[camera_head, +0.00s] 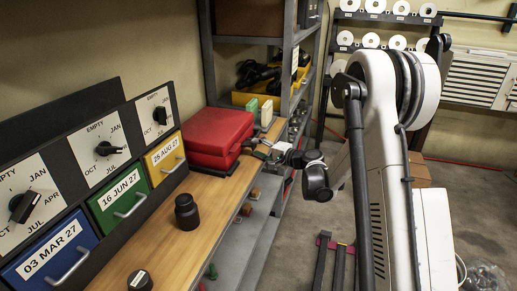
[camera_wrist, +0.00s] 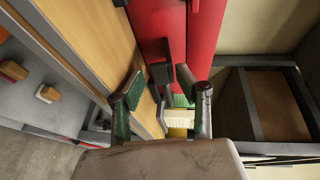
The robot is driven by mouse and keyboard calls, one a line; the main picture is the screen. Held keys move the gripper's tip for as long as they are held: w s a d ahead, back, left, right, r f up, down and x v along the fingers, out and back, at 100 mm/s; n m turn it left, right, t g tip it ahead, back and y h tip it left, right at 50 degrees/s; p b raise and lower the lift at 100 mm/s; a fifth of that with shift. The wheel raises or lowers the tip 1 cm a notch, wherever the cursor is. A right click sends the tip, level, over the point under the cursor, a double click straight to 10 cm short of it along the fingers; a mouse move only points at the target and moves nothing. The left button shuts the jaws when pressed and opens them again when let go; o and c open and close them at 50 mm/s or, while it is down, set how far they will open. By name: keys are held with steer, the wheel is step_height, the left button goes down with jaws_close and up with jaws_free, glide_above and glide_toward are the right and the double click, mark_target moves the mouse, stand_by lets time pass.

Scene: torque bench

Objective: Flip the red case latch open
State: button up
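The red case (camera_head: 217,136) lies closed on the wooden bench in the head view, at the far end. In the wrist view its red side (camera_wrist: 203,40) fills the top middle. A small dark piece (camera_wrist: 161,74) sits at the case's edge and looks like the latch; I cannot tell its position clearly. My gripper (camera_wrist: 160,84) is open, its two fingers apart on either side of the dark piece. I cannot tell whether either finger touches it. In the head view my gripper (camera_head: 271,152) is beside the case's right side, small and partly hidden.
The wooden bench top (camera_head: 160,238) carries a black knob-like cylinder (camera_head: 187,212) and a dark round item (camera_head: 140,280). Labelled drawers (camera_head: 119,202) with dials line the left. A metal shelf (camera_head: 289,60) stands behind the case. Open floor lies to the right.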

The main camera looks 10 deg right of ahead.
steer(key=v, duration=1.2)
stand_by(0.3)
steer(key=s+a+r+n+g+h+p, duration=0.1)
steer(key=s+a+r+n+g+h, duration=0.15)
steer(key=s+a+r, duration=0.35)
steer(key=s+a+r+n+g+h+p, duration=0.1)
steer(key=s+a+r+n+g+p, duration=0.25)
steer(key=s, duration=0.55)
steer(key=s+r+n+h, duration=0.2)
steer(key=s+h, duration=0.1)
steer(key=s, duration=0.8)
steer(key=s+d+r+n+h+p, duration=0.1)
steer(key=s+r+n+h, duration=0.1)
steer(key=s, duration=0.9)
steer(key=shift+r+h, duration=0.4)
steer(key=shift+h, duration=0.05)
